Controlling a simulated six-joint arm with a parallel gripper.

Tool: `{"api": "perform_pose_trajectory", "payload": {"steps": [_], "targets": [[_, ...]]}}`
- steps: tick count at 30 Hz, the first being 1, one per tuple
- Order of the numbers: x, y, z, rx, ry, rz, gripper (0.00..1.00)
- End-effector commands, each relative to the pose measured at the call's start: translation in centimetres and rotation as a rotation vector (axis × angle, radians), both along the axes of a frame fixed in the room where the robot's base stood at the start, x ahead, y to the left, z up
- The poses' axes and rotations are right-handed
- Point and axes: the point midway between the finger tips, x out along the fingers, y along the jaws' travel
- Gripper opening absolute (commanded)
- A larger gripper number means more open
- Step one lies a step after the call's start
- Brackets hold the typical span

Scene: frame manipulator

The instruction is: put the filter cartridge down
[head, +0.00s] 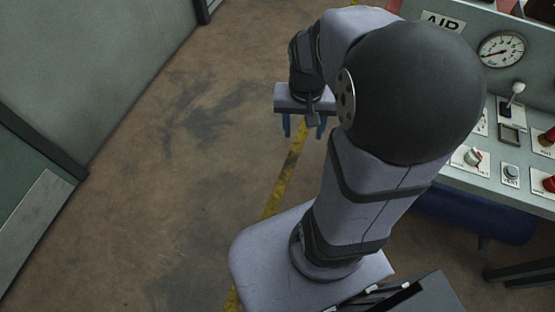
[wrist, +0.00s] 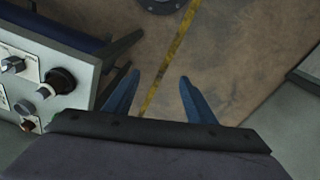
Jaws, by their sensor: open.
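I cannot make out a filter cartridge in either view. My gripper (head: 304,128) is open, with its two blue fingers pointing down above the brown floor in the head view. In the wrist view my gripper (wrist: 159,78) shows both blue fingers apart, with only floor and a yellow line between them. Nothing is held between the fingers. My arm hides part of the floor and of the control panel in the head view.
A control panel (head: 500,105) with a gauge (head: 502,49), a lever (head: 514,95) and knobs stands at right. A blue cylinder (head: 475,217) lies below it. A yellow line (head: 287,172) crosses the floor. The floor left of my gripper is clear up to a wall.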

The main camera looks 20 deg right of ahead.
Motion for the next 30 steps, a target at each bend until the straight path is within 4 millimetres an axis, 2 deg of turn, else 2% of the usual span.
{"api": "perform_pose_trajectory", "payload": {"steps": [1,3,6,9,13,25,30], "targets": [[-0.8,2.4,-0.6,0.011,0.015,0.113,0.51],[-1.8,5.0,-1.3,0.026,0.032,0.244,0.51],[-3.3,7.4,-2.1,0.041,0.050,0.387,0.51],[-4.2,8.7,-2.6,0.050,0.061,0.472,0.51],[-4.7,9.3,-2.8,0.054,0.066,0.513,0.51],[-4.7,9.3,-2.9,0.054,0.067,0.512,0.51],[-4.7,9.3,-4.3,0.054,0.067,0.512,0.51]]}}
